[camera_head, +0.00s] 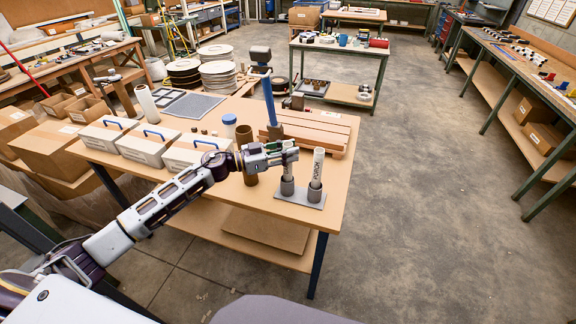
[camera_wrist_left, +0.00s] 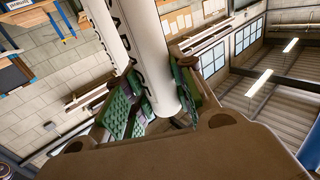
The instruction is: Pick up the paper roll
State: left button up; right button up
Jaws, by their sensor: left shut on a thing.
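My left gripper (camera_head: 288,152) is shut on a white tube with dark lettering (camera_head: 287,171). The tube stands upright, its lower end in the left grey holder of a small plate (camera_head: 300,197). In the left wrist view the white tube (camera_wrist_left: 160,60) lies between the green-padded fingers (camera_wrist_left: 155,97). A second white lettered tube (camera_head: 318,168) stands upright in the right holder, apart from the gripper. A plain white roll (camera_head: 147,102) stands at the table's back left, well away from the gripper. My right gripper is out of view.
A brown tube (camera_head: 246,163) stands just left of the gripper on the wooden table (camera_head: 262,222). White boxes with blue handles (camera_head: 147,147) line the table's left. A blue-handled tool (camera_head: 270,103) and a stack of wooden boards (camera_head: 325,128) stand behind. Floor to the right is clear.

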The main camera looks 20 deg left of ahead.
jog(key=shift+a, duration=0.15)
pick_arm(q)
jog(key=shift+r, duration=0.95)
notch_tip(320, 180, up, 6)
jog(key=shift+r+p, duration=0.2)
jog(key=shift+p, duration=0.2)
jog(key=shift+r, duration=0.9)
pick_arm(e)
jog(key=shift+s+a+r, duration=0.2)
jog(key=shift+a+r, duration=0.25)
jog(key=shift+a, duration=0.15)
